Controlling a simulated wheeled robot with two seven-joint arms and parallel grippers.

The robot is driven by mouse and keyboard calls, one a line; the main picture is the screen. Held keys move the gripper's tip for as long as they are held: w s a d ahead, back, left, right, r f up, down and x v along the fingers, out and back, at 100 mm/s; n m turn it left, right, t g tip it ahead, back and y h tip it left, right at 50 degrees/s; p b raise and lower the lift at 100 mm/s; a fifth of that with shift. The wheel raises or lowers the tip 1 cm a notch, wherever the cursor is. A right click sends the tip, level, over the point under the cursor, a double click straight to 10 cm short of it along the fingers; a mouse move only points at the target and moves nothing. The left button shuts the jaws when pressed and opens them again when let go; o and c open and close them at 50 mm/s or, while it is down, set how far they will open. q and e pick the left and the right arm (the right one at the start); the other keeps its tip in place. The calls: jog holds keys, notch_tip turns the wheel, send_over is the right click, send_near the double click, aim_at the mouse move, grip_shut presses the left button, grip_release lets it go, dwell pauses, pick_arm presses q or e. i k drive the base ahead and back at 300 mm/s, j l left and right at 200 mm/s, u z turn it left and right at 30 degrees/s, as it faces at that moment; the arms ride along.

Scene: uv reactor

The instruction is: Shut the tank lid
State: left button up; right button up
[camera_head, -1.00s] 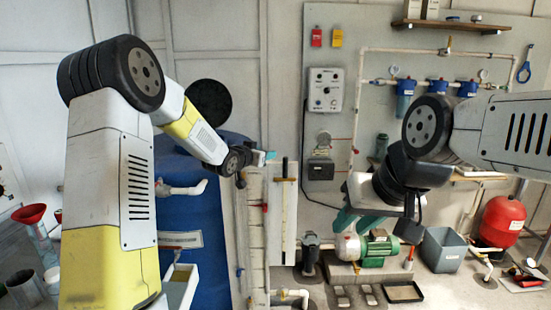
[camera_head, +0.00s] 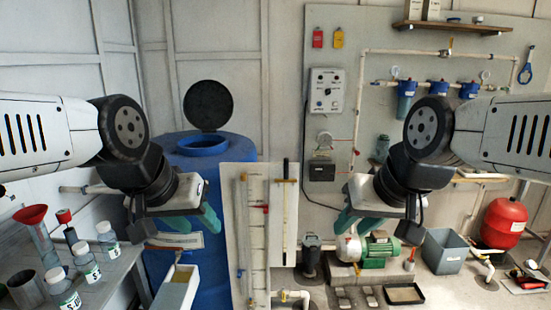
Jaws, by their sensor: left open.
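The tank is a tall blue barrel (camera_head: 218,165) left of centre, with a round blue opening (camera_head: 203,142) on top. Its lid (camera_head: 208,106), a dark round disc, stands upright behind the opening, so the tank is open. My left gripper (camera_head: 177,228) hangs in front of the tank's left side, below and nearer than the opening, with its teal fingers apart and empty. It is clear of the lid. My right gripper (camera_head: 376,228) hangs to the right, in front of the pump, with its teal fingers spread and nothing visible between them.
A white panel with pipes (camera_head: 230,220) stands just right of the tank. A shelf (camera_head: 108,272) with several bottles and a red funnel (camera_head: 30,214) is at the left. A green pump (camera_head: 378,250), grey bin (camera_head: 444,250) and red vessel (camera_head: 503,222) are at the right.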

aim_at(208, 104)
jog(key=u, duration=1)
jog(key=i+l+u, duration=0.1)
jog(key=l+u, duration=0.3)
jog(key=i+l+u, duration=0.1)
jog(key=l+u, duration=0.15)
jog(key=u, duration=0.2)
jog(key=l+u, duration=0.4)
jog(key=j, duration=0.1)
